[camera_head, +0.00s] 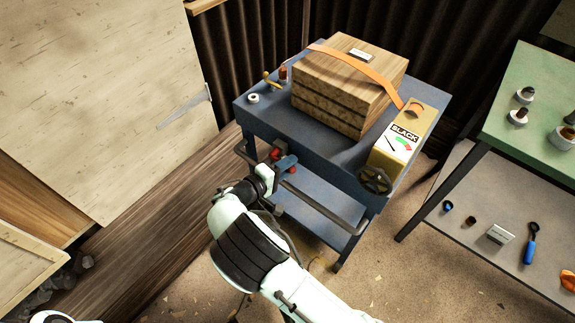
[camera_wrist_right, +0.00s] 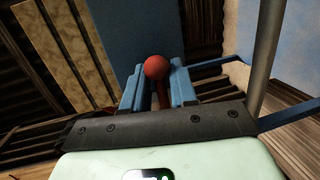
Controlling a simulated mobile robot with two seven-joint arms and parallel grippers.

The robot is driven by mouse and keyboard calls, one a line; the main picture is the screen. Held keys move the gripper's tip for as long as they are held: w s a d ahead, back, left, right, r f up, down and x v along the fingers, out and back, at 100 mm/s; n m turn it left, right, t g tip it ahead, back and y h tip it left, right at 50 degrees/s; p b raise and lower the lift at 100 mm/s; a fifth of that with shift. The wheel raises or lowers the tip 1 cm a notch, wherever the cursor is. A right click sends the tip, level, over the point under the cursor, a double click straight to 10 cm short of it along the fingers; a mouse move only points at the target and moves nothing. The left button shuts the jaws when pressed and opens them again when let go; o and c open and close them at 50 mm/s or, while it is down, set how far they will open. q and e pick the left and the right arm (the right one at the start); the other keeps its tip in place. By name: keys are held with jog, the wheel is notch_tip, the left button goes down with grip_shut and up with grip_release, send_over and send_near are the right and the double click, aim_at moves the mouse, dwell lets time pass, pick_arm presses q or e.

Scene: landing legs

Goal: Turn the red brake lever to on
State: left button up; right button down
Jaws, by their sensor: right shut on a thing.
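The red brake lever (camera_wrist_right: 157,68) shows its round knob and part of its stem between the blue fingers of my right gripper (camera_wrist_right: 159,90) in the right wrist view. The gripper is shut on the lever. In the head view the right gripper (camera_head: 285,163) is at the near left side of the blue cart (camera_head: 262,120), by the cart's handle bar (camera_head: 318,205). Red parts of the lever (camera_head: 276,153) show beside the fingers there. The lever's base and any on or off marking are hidden. My left gripper is not in view.
A wooden crate (camera_head: 335,95) with an orange strap stands on the cart. A green-topped bench (camera_head: 520,140) stands at the right, and a large pale wooden panel (camera_head: 95,90) at the left.

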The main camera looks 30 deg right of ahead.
jog(key=c, duration=1.2)
grip_release()
jog(key=shift+s+f, duration=0.1)
jog(key=shift+f, duration=0.05)
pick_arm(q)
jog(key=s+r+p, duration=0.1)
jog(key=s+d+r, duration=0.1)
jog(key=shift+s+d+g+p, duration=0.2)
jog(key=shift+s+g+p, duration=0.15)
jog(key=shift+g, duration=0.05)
pick_arm(e)
jog(key=v, duration=1.3)
jog(key=shift+a, duration=0.25)
